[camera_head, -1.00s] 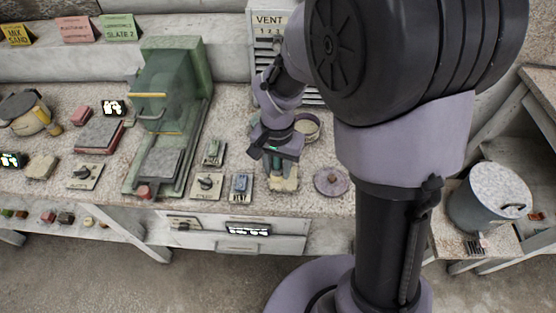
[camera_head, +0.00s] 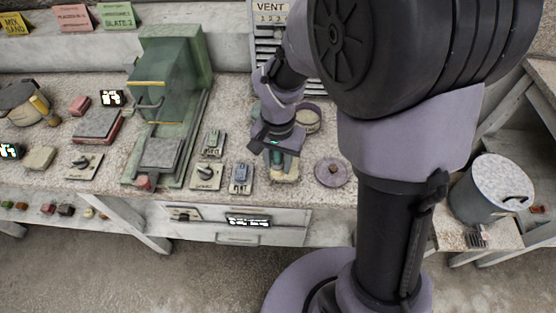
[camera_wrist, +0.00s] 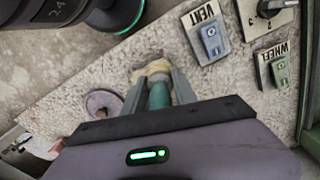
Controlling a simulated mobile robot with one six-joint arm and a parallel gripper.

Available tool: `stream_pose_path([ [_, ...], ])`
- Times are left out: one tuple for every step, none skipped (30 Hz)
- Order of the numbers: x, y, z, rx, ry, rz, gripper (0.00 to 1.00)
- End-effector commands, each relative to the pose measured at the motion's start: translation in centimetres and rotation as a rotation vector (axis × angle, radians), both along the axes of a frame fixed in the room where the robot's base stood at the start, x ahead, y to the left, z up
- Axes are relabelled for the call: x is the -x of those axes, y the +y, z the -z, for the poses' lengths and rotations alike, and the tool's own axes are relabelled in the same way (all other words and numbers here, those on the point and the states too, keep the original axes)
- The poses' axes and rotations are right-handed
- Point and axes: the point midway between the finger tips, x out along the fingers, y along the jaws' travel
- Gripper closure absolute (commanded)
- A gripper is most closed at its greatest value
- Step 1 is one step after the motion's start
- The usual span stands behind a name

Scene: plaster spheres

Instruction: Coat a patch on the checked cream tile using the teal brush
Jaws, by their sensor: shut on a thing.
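My gripper (camera_head: 279,158) is low over the front part of the bench, pointing down. In the wrist view, its two fingers (camera_wrist: 160,88) are shut on the teal brush (camera_wrist: 159,96), whose handle shows between them. A cream piece (camera_head: 286,178), which looks like the tile, lies on the bench right below the gripper. It also shows in the wrist view (camera_wrist: 153,68), just past the fingertips and partly hidden by them. The bristles are hidden or blend with the cream. I cannot tell whether they touch it, and no checks or coated patch can be made out.
A round purplish lid (camera_head: 332,171) lies right of the gripper, and a round bowl (camera_head: 307,117) stands behind it. Small switch plates (camera_head: 241,178) and a green machine (camera_head: 168,75) are to the left. A grey lidded bin (camera_head: 492,190) stands far right.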

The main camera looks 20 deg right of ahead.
Motion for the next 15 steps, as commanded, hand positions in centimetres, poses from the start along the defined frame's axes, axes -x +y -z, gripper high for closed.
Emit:
stream_pose_path([
  [0.0, 0.0, 0.2, 0.0, 0.0, 0.0, 1.0],
  [0.0, 0.0, 0.2, 0.0, 0.0, 0.0, 1.0],
  [0.0, 0.0, 0.3, 0.0, 0.0, 0.0, 1.0],
  [0.0, 0.0, 0.3, 0.0, 0.0, 0.0, 1.0],
  [0.0, 0.0, 0.3, 0.0, 0.0, 0.0, 1.0],
  [0.1, 0.0, 0.2, 0.0, 0.0, 0.0, 1.0],
  [0.2, 0.1, 0.2, 0.0, 0.0, 0.0, 1.0],
  [0.3, 0.1, 0.2, 0.001, -0.001, 0.0, 1.0],
  [0.6, 0.2, 0.1, 0.0, -0.001, 0.0, 1.0],
  [0.8, 0.3, 0.1, 0.0, 0.0, 0.0, 1.0],
  [0.9, 0.3, 0.1, 0.0, 0.0, 0.0, 1.0],
  [1.1, 0.4, 0.1, 0.0, 0.0, -0.001, 1.0],
  [1.2, 0.4, 0.2, 0.0, 0.0, -0.001, 1.0],
  [1.4, 0.5, 0.2, 0.0, 0.0, -0.001, 1.0],
  [1.6, 0.5, 0.2, 0.001, -0.001, -0.002, 1.0],
])
